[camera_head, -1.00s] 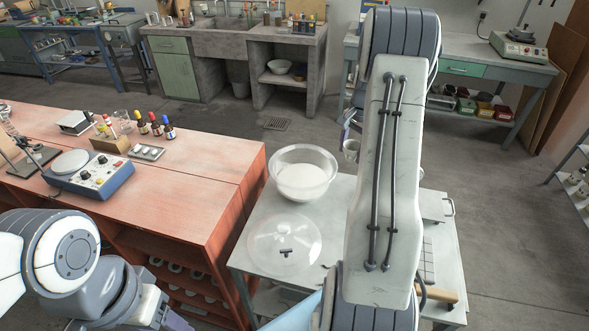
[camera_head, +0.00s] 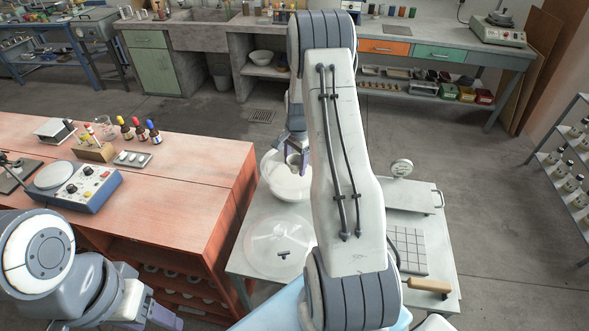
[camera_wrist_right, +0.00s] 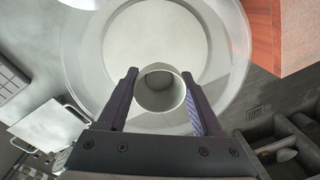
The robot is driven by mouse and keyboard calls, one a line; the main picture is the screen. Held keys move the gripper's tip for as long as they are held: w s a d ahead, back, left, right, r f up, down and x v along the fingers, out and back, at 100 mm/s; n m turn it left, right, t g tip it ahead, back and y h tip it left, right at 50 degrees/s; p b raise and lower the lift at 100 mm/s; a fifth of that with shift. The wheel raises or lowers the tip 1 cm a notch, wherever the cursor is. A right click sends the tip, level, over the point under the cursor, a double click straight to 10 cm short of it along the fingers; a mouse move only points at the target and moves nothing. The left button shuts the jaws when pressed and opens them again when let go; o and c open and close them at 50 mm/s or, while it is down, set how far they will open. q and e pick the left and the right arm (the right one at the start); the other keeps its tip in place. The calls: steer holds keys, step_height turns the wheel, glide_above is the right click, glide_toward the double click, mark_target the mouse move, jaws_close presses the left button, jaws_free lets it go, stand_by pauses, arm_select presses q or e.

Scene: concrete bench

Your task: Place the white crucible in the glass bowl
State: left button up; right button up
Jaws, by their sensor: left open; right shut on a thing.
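The glass bowl (camera_head: 275,185), with a whitish inside, stands on the grey metal cart. My right gripper (camera_head: 297,155) is shut on the white crucible (camera_head: 293,160) above the bowl. In the right wrist view, the crucible (camera_wrist_right: 159,101) sits between the two fingers of that gripper (camera_wrist_right: 160,80), its round opening visible. The bowl (camera_wrist_right: 232,62) lies behind it in that view, and the crucible overlaps the bowl's lower part. The height of the crucible over the bowl is hard to tell. My left gripper (camera_head: 165,315) is open at the lower left, partly hidden and away from the bowl.
A clear round lid (camera_head: 270,250) with a dark handle lies on the cart (camera_head: 240,262) in front of the bowl. My right arm hides part of the cart. A gridded pad (camera_head: 410,250) and a wooden-handled tool (camera_head: 428,285) lie right. The red bench (camera_head: 190,180) stands left.

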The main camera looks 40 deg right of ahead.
mark_target(295, 172)
step_height(295, 172, down, 3)
steer(key=shift+r+p, duration=0.2)
steer(key=shift+p, duration=0.25)
steer(key=shift+f, duration=0.5)
steer(key=shift+f, duration=0.1)
steer(key=o, duration=1.4)
steer(key=shift+c, duration=0.2)
